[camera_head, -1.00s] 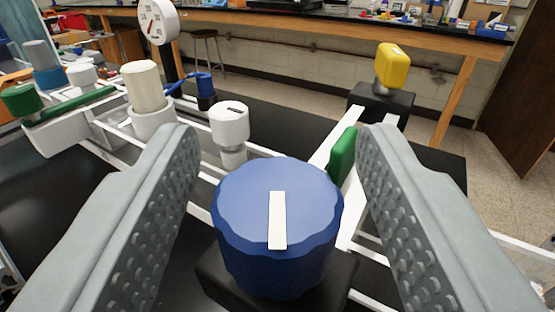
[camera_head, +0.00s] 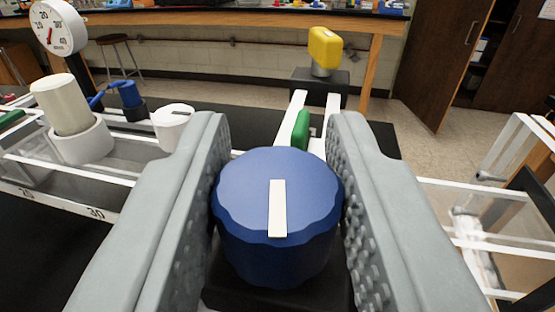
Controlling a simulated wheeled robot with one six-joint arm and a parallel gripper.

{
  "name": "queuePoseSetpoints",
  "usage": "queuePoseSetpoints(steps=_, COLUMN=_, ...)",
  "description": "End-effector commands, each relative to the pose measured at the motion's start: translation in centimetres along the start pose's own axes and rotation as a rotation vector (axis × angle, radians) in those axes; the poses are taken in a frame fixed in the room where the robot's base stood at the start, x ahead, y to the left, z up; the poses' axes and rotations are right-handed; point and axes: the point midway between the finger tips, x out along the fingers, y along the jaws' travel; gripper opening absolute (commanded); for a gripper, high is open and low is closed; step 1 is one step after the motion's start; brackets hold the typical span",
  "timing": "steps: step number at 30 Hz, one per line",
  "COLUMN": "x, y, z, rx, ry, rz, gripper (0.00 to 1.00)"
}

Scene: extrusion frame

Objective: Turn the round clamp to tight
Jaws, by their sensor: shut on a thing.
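The round clamp is a blue knob (camera_head: 250,195) with a scalloped edge and a white bar on its top. It sits on a black block (camera_head: 225,292) in the lower middle of the view. The white bar points nearly straight up and down in the picture. My gripper (camera_head: 278,185) has one grey, studded finger on each side of the knob. The fingers are shut on the knob's left and right sides. The knob's lower sides are partly hidden by the fingers.
Behind the knob are a green piece (camera_head: 300,130) between white rails and a yellow knob (camera_head: 325,48) on a black block. To the left stand a cream cylinder (camera_head: 66,105), a white knob (camera_head: 172,125) and a dial gauge (camera_head: 57,27). A clear-sided frame (camera_head: 520,160) is at right.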

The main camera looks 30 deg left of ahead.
Motion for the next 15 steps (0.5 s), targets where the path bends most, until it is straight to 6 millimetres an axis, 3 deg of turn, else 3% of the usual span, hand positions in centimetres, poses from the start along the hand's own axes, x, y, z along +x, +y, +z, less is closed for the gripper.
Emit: queuePoseSetpoints(steps=15, x=-0.05, y=0.06, z=-0.01, rx=-0.001, ry=0.004, rz=0.092, gripper=0.07)
